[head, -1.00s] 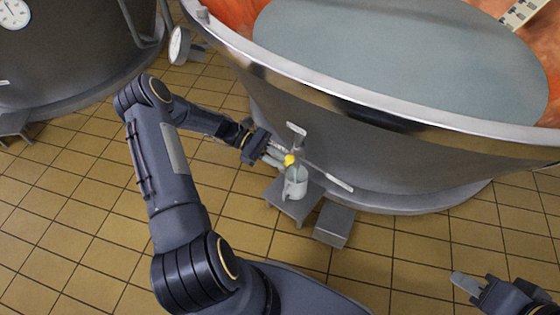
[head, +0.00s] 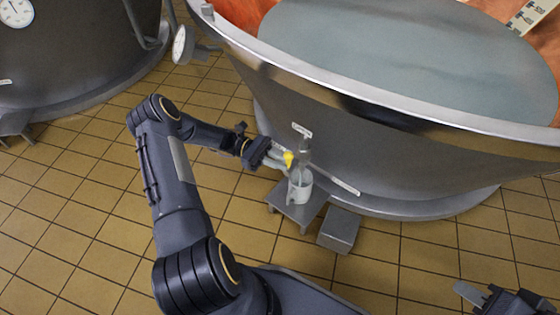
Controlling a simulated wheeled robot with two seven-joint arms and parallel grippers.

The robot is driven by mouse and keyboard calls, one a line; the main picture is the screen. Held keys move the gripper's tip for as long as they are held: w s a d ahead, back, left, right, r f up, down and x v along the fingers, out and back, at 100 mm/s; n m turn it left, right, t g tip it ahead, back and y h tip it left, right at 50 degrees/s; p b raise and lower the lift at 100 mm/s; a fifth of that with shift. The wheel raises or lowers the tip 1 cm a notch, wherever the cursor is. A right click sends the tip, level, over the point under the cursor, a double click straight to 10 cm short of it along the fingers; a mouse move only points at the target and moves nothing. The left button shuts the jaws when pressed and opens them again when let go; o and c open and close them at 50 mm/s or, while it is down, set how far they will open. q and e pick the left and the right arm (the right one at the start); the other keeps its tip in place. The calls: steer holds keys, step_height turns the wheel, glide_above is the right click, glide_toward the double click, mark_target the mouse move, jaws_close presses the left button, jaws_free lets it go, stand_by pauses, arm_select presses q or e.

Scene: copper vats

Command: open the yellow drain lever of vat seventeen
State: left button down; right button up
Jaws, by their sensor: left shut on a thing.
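The yellow drain lever (head: 288,158) sits at the drain outlet low on the front of the large vat (head: 400,145). My left gripper (head: 282,161) reaches it from the left and is shut on it, with the yellow end showing at the fingertips.
Another vat (head: 80,60) stands at the upper left. The tiled floor (head: 90,215) is clear at left.

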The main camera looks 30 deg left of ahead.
arm_select(q)
steer(key=c, duration=1.4)
jaws_free()
steer(key=a, duration=0.4)
steer(key=a+p, duration=0.1)
steer(key=a, duration=0.2)
steer(key=shift+s+a+f, duration=0.1)
steer(key=shift+s+a, duration=0.1)
steer(key=shift+a, duration=0.2)
